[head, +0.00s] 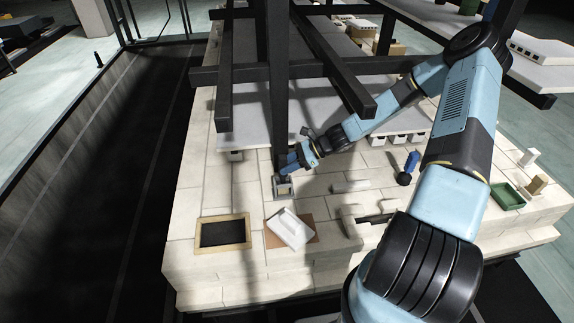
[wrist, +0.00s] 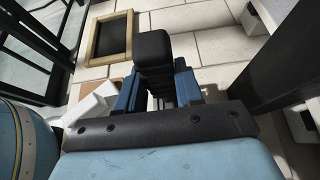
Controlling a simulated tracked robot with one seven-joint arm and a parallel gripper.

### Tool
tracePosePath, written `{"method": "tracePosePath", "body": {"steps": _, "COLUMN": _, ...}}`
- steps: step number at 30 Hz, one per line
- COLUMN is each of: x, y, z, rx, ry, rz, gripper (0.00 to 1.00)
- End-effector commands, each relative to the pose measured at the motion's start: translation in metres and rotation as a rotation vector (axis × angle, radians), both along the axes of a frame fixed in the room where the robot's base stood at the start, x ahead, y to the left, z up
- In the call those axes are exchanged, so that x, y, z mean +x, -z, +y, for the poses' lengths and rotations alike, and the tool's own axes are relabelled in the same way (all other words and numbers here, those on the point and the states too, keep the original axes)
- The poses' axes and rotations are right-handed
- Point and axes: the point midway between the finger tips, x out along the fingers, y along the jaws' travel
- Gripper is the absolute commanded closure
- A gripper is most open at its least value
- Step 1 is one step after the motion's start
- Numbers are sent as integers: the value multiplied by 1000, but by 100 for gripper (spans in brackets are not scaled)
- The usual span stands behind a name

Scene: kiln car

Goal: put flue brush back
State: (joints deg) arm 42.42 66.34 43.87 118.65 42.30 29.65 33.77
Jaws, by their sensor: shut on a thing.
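My gripper (head: 285,172) points down at a small grey square holder (head: 284,189) on the pale brick deck, beside a dark upright post. In the wrist view my gripper (wrist: 157,88) has its blue fingers close around a dark thing with a black, rounded block-like end (wrist: 153,47), which I take to be the flue brush. In the head view the brush is mostly hidden by the gripper. It is at or just over the holder; I cannot tell how far inside it is.
Dark posts and beams (head: 275,90) stand close around the arm. A wood-framed black panel (head: 222,233), a white tray (head: 290,229) on a brown board, a blue-handled tool with a black ball end (head: 408,168) and a green tray (head: 507,197) lie on the deck.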

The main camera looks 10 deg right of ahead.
Motion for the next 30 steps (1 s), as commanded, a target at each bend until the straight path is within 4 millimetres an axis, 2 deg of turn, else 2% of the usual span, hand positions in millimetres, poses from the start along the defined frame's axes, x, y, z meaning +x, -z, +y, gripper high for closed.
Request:
{"method": "tracePosePath", "body": {"steps": 2, "x": 0, "y": 0, "z": 0, "rx": 0, "ry": 0, "rz": 0, "gripper": 60}}
{"method": "tracePosePath", "body": {"steps": 10, "x": 0, "y": 0, "z": 0, "rx": 0, "ry": 0, "rz": 0, "gripper": 34}}
{"method": "tracePosePath", "body": {"steps": 30, "x": 0, "y": -2, "z": -3, "rx": -1, "ry": 1, "rz": 0, "gripper": 34}}
